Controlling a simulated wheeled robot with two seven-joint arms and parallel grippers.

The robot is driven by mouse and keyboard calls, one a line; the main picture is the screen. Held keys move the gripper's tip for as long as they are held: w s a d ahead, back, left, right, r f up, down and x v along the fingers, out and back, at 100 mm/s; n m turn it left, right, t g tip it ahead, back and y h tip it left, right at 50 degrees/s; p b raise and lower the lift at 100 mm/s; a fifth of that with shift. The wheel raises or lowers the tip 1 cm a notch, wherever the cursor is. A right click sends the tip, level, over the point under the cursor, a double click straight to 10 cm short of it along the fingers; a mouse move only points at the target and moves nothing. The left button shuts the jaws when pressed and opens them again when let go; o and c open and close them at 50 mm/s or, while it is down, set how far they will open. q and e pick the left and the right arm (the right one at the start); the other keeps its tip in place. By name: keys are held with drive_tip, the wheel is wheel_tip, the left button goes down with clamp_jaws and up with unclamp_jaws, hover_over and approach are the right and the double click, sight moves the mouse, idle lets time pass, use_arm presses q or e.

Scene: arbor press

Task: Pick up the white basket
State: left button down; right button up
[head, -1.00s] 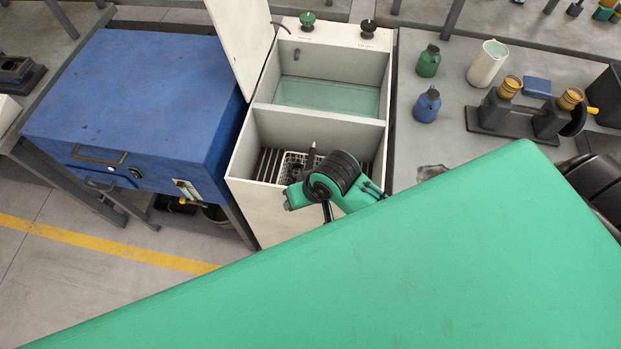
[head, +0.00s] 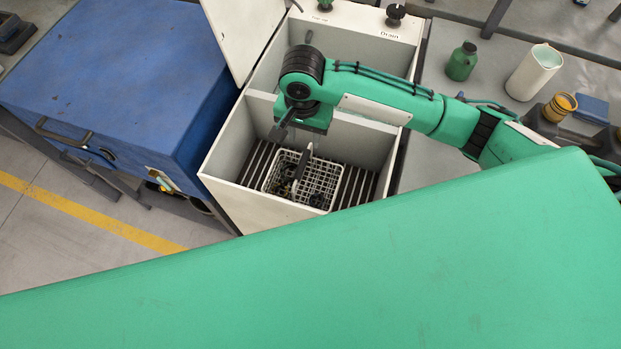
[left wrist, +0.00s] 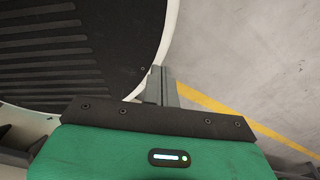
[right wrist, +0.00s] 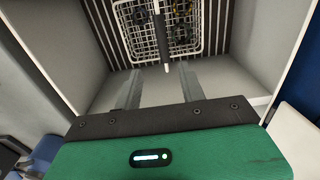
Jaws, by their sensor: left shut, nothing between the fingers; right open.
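The white basket (head: 327,178) is an open grid basket on the slatted floor of the near compartment of the white tank. Several small dark and yellowish parts lie in it. In the right wrist view the basket (right wrist: 140,49) is at the top, with a dark handle bar (right wrist: 160,32) across its middle. My right gripper (head: 294,146) is open above the basket, pointing down into the compartment. In the right wrist view its fingers (right wrist: 160,70) are apart, either side of the bar's near end, with nothing held. My left gripper (left wrist: 158,70) is shut and empty, away from the basket.
The white tank's walls (head: 222,165) surround the basket closely, with a divider behind it. A raised white lid (head: 232,35) stands at the left, beside a blue cabinet (head: 120,70). A green bottle (head: 462,62) and white jug (head: 534,72) stand on the right bench.

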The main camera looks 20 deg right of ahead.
sight(302, 163)
wheel_tip(302, 163, down, 8)
drive_tip(key=shift+p, duration=0.3)
drive_tip(key=shift+a+f, duration=0.1)
drive_tip(key=shift+f, duration=0.35)
drive_tip(key=f, duration=0.2)
drive_tip(key=f+p, duration=0.1)
drive_tip(key=shift+s+a+f, duration=0.1)
drive_tip(key=shift+a+f, duration=0.2)
drive_tip(key=shift+f, duration=0.55)
use_arm(q)
drive_tip(key=shift+s+a+r, duration=0.2)
drive_tip(key=shift+s+r, duration=0.1)
drive_tip(key=shift+r, duration=0.45)
use_arm(e)
drive_tip(key=shift+r, duration=0.1)
clamp_jaws()
